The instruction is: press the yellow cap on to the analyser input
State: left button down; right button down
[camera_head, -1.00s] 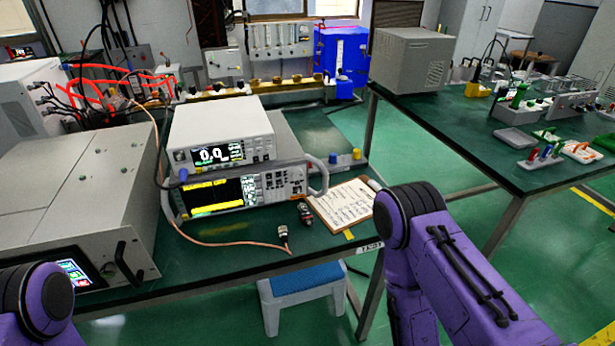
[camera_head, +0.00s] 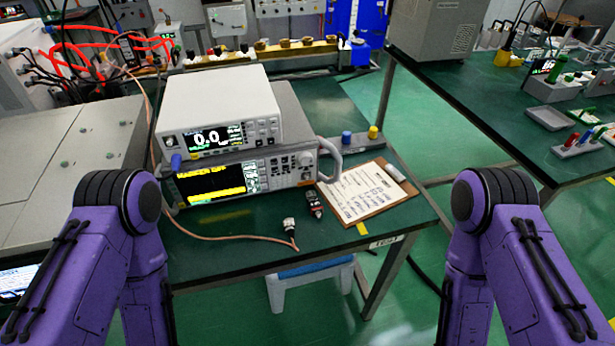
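The yellow cap (camera_head: 373,132) stands upright on a small grey holder, beside a blue cap (camera_head: 346,138), on the green bench right of the analyser. The analyser (camera_head: 245,178) is the lower instrument of a stack, with a yellow-marked screen at its left and buttons at its right. Its input socket is too small to make out. My two purple arms rise at the lower left and lower right. Neither gripper shows, so I cannot see what they hold.
A white meter (camera_head: 215,110) reading 0.0 sits on the analyser. A copper-coloured cable (camera_head: 225,237) ends at a metal connector (camera_head: 290,228) near the bench front. A dark connector (camera_head: 314,202) and a clipboard (camera_head: 362,192) lie beside it. A blue-topped stool (camera_head: 315,268) stands below.

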aim_at(372, 133)
jog(key=u, duration=3.5)
jog(key=k, duration=1.65)
jog(key=z, duration=1.95)
